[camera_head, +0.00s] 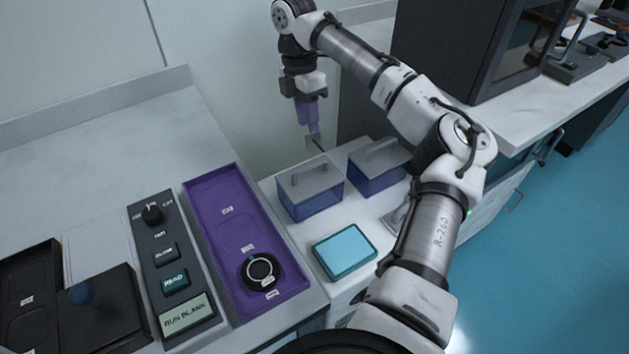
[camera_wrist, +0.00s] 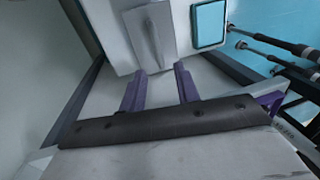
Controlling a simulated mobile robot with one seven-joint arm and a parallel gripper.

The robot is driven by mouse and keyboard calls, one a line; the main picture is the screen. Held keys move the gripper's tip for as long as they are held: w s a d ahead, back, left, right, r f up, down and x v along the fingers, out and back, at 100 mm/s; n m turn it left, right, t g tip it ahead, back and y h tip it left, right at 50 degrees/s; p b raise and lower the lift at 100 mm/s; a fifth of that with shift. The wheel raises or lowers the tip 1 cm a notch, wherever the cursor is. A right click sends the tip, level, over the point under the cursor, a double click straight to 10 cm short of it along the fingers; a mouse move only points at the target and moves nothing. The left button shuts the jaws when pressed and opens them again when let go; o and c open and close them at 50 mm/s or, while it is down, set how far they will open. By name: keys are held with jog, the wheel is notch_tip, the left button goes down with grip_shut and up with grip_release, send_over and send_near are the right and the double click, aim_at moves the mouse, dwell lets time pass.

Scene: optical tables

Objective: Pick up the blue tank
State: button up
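Two translucent blue tanks with grey lids and bar handles stand side by side on the white counter in the head view: a left tank (camera_head: 313,201) and a right tank (camera_head: 378,180). My gripper (camera_head: 313,136), with purple fingers, hangs behind and above the left tank, apart from it. In the wrist view my gripper (camera_wrist: 160,70) is open, with a clear gap between the fingers and nothing held. A grey lid with a handle (camera_wrist: 152,38) lies just beyond the fingertips; it looks like the left tank's, and its blue walls are hidden there.
A cyan flat block (camera_head: 343,249) sits in front of the tanks and also shows in the wrist view (camera_wrist: 209,22). A purple tray (camera_head: 222,195) with a round black dial and a button panel (camera_head: 172,265) stand left. My arm covers the counter's right side. A dark cabinet (camera_head: 440,60) stands behind.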

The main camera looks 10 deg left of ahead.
aim_at(312, 164)
jog(key=f, duration=0.2)
jog(key=s+f, duration=0.1)
jog(key=f, duration=0.2)
jog(key=d+f, duration=0.1)
jog(key=f, duration=0.2)
jog(key=shift+s+f, duration=0.1)
jog(key=shift+s, duration=0.1)
jog(key=shift+d+f+p, duration=0.15)
jog(key=shift+f+p, duration=0.25)
jog(key=shift+f, duration=2.2)
grip_shut()
